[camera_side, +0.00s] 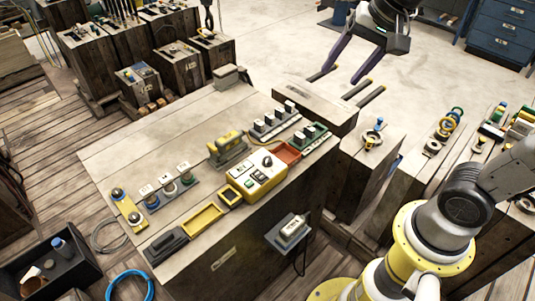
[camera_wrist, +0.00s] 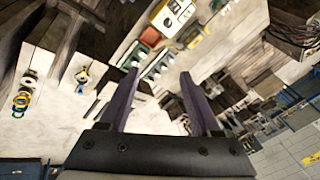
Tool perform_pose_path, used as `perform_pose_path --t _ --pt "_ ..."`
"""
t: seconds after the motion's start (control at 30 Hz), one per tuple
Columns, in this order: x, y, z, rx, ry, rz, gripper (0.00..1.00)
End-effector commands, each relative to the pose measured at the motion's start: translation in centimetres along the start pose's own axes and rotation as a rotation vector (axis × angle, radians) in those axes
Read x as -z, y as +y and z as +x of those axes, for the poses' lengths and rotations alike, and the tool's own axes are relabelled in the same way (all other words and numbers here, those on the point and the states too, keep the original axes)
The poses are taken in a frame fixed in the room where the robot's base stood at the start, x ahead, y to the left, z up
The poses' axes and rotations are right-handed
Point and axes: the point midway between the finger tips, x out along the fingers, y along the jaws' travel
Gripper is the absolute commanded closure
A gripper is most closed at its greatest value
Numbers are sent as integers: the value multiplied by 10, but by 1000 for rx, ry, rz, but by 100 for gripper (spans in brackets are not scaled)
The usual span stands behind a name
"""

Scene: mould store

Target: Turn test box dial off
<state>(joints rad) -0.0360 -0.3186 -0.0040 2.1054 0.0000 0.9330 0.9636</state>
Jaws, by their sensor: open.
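The test box (camera_side: 253,181) is a yellow box with a pale face, near the right front of the workbench. In the wrist view the box (camera_wrist: 172,20) is at the top edge, with the dial (camera_wrist: 174,7) partly near the frame's border. My gripper (camera_side: 342,74) is above and beyond the bench's right end, apart from the box. Its two purple fingers (camera_wrist: 160,74) are spread with nothing between them.
A yellow tray (camera_side: 203,221), a red-brown tray (camera_side: 287,152), switch blocks (camera_side: 270,125) and a yellow-topped device (camera_side: 228,145) crowd round the box. Wooden blocks with tools (camera_side: 372,138) stand to the right. The bench's left rear is mostly bare.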

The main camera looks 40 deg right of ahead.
Motion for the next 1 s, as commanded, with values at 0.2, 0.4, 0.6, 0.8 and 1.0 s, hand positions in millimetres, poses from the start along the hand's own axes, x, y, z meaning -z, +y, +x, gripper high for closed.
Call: perform_pose_path --t 0.2,0.4,0.6,0.8,1.0 --pt "23 -53 58 -100 -65 213 36" --pt "29 -84 130 -210 -113 322 36" --pt "19 -92 197 -314 -159 311 36" --pt "7 -83 228 -379 -187 295 36" --pt "0 -77 244 -388 -191 291 36"
